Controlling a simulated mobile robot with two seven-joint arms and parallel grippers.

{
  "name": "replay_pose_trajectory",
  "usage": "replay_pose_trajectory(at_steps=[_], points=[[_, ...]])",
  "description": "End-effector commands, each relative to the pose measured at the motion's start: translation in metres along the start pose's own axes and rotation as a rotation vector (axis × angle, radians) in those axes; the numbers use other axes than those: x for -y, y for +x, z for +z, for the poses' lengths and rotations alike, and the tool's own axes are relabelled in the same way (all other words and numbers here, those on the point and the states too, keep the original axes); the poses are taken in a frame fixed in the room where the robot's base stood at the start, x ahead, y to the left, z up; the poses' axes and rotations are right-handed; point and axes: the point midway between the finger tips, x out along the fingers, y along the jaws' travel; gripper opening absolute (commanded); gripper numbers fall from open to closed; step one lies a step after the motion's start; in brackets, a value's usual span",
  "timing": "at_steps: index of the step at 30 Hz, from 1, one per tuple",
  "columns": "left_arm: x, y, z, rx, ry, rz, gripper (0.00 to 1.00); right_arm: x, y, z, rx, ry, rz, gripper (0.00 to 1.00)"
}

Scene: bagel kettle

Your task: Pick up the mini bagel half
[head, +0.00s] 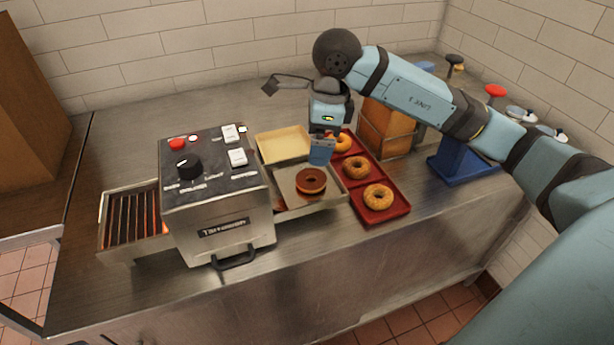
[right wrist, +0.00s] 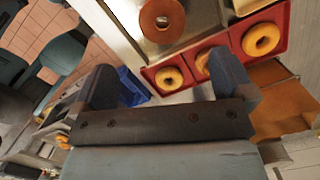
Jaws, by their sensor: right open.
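A brown ring-shaped bagel half (head: 311,181) lies on the steel tray (head: 287,196) at the right side of the toaster. In the right wrist view the bagel half (right wrist: 162,18) is at the top, beyond the fingers. My right gripper (head: 321,158) is above and behind the bagel half in the head view, pointing down. In the right wrist view its two fingers (right wrist: 165,82) are spread with nothing held between them. My left gripper is not in view.
The toaster (head: 218,205) stands left. A beige tray (head: 283,144) is behind. A bread-coloured block (head: 385,128) and blue stand (head: 465,163) are further right. The counter's front strip is clear.

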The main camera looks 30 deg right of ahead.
Motion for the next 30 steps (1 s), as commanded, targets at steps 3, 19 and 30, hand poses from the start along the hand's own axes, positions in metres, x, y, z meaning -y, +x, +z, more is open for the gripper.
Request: replay_pose_trajectory(at_steps=[3,19,30], points=[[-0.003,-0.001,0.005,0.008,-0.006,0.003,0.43,-0.001,0.025,0.000,-0.001,0.000,0.005,1.00],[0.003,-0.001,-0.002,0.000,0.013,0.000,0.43,0.003,0.086,-0.004,0.000,0.001,0.005,1.00],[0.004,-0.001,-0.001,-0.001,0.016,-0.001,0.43,0.004,0.103,-0.003,0.002,-0.001,0.001,1.00]])
